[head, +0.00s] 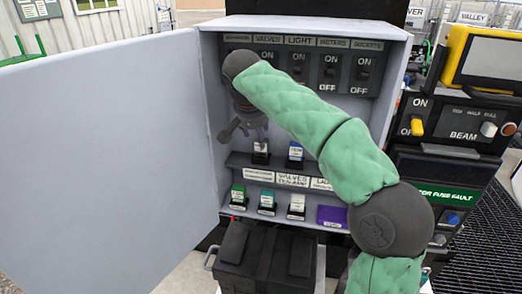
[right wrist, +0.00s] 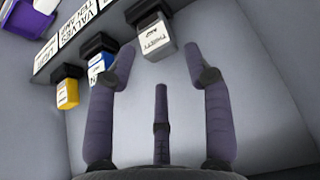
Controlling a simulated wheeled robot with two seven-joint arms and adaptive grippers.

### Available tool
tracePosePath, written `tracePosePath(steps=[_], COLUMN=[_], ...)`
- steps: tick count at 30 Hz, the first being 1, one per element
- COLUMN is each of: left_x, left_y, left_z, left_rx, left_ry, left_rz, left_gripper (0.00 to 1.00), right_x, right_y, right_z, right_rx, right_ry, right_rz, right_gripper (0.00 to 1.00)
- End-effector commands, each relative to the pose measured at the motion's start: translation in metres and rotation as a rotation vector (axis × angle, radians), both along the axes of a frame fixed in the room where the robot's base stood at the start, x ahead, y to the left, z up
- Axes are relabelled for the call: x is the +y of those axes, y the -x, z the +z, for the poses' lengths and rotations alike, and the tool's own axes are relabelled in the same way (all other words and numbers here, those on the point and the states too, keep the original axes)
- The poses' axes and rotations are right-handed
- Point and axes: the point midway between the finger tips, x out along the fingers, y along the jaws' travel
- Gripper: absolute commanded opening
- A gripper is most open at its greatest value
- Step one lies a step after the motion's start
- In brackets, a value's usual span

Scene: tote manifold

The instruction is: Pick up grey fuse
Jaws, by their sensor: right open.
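The grey fuse (head: 260,148) sits in a black holder on the upper shelf inside the open cabinet. In the right wrist view the grey fuse (right wrist: 156,45) has a label on its face and lies just beyond the fingertips, toward the top. My right gripper (head: 245,128) reaches in from the right and is just above and left of the fuse in the head view. Its fingers (right wrist: 162,66) are spread and empty, and do not appear to touch the fuse. My left gripper is not in view.
A blue fuse (head: 295,152) is beside the grey one; a yellow fuse (right wrist: 68,93) shows farther along. The cabinet door (head: 100,170) stands open left.

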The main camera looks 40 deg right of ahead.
Motion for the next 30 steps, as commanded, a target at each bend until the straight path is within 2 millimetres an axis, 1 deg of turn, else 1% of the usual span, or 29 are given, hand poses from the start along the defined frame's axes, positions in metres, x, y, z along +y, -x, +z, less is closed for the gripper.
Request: tracePosePath(steps=[1, 4, 9, 18, 20, 21, 23, 24, 30], left_x=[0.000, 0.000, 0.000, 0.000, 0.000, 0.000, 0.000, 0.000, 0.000], left_y=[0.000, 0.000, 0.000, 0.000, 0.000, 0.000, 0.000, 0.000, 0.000], left_z=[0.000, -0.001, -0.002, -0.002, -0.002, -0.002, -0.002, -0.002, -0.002], left_rx=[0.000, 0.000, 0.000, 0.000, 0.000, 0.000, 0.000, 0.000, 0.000], left_ry=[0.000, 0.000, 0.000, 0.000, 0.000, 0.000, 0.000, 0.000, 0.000], left_rz=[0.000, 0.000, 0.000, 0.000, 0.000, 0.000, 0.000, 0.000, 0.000], left_gripper=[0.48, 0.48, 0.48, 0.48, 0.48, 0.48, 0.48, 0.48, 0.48], right_x=[-0.005, -0.014, -0.021, -0.022, -0.022, -0.022, -0.022, -0.022, -0.022], right_y=[-0.002, -0.007, -0.013, -0.015, -0.015, -0.015, -0.015, -0.015, -0.015], right_z=[-0.006, -0.017, -0.032, -0.035, -0.035, -0.035, -0.035, -0.035, -0.035], right_rx=[0.004, 0.004, 0.002, 0.001, 0.001, 0.001, 0.001, 0.001, 0.002], right_ry=[0.000, -0.001, -0.001, -0.001, -0.001, -0.001, -0.001, -0.001, -0.001], right_rz=[-0.003, -0.004, -0.001, 0.000, 0.000, 0.000, 0.000, 0.000, 0.000], right_gripper=[0.51, 0.51, 0.51, 0.51, 0.34, 0.23, 0.06, 0.04, 0.04])
